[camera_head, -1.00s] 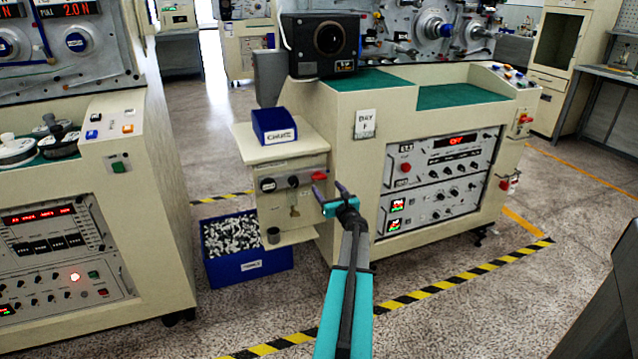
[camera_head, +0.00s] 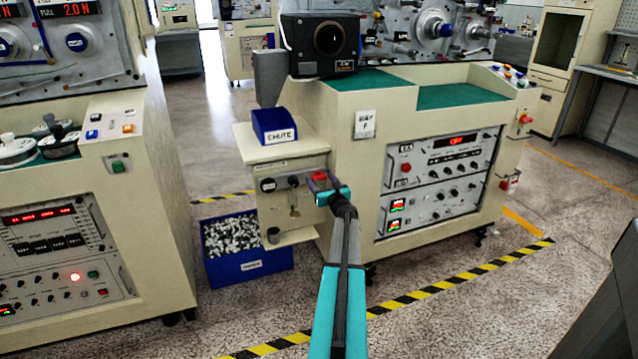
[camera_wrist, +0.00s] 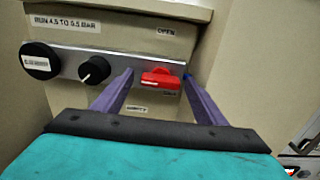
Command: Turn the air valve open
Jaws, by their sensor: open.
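The red air valve handle (camera_wrist: 160,79) lies roughly level on the silver strip of the small cream panel, with an OPEN label (camera_wrist: 166,31) above it. In the head view the red handle (camera_head: 319,176) shows just above my gripper (camera_head: 318,184). In the wrist view my gripper (camera_wrist: 158,76) is open, with one purple finger to the left of the handle and one to its right. Gaps show on both sides, and I cannot tell how deep the fingertips reach. A small label under the handle is partly unreadable.
A black knob (camera_wrist: 95,70) and a round dark gauge (camera_wrist: 40,60) sit left of the handle. A blue CHUTE box (camera_head: 274,127) stands on the ledge above. A blue bin (camera_head: 245,262) of small white parts is on the floor below. The floor in front is open.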

